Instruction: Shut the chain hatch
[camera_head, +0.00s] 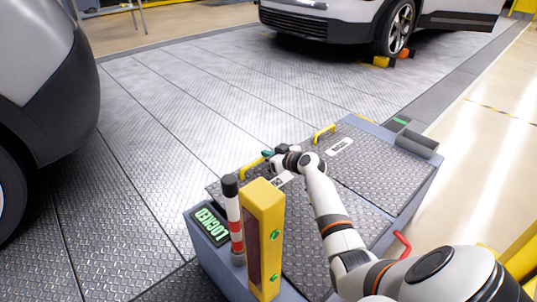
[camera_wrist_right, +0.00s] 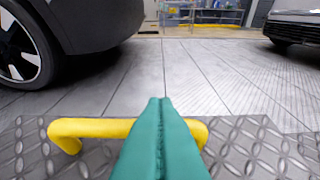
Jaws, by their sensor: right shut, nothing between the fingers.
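Two diamond-plate hatch lids lie flat on a blue-grey housing: a near lid (camera_head: 318,235) and a far lid (camera_head: 375,170). Each has a white label, too small to read, so I cannot tell which is the chain hatch. My right gripper (camera_head: 267,154) is shut and empty at the near lid's yellow handle (camera_head: 250,168). In the right wrist view its teal fingers (camera_wrist_right: 160,105) overlap the yellow handle (camera_wrist_right: 90,128) and hide part of it; I cannot tell whether they touch. The far lid has its own yellow handle (camera_head: 324,133). My left gripper is out of view.
A red handle (camera_head: 402,245) is on the right side. Cars stand left (camera_head: 45,75) and behind (camera_head: 335,22).

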